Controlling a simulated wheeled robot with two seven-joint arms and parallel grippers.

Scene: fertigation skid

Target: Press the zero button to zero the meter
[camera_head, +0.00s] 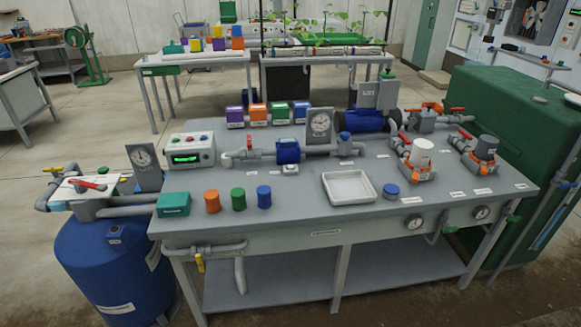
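A pale box-shaped meter (192,152) with a lit green display (185,159) stands at the back left of the grey workbench (300,225). Small buttons or knobs, one of them reddish, show on its upper part, but their labels are too small to read. I cannot tell which one is the zero button. A small white block (291,169) lies on the bench in front of a blue pipe fitting (288,152); its marking is also unreadable. Neither of my grippers shows in this view.
Orange (212,201), green (238,198) and blue (264,196) cylinders and a teal box (174,204) stand in front of the meter. A grey upright gauge (145,166) is left of it. Pipes run to its right. A white tray (349,199) lies mid-bench.

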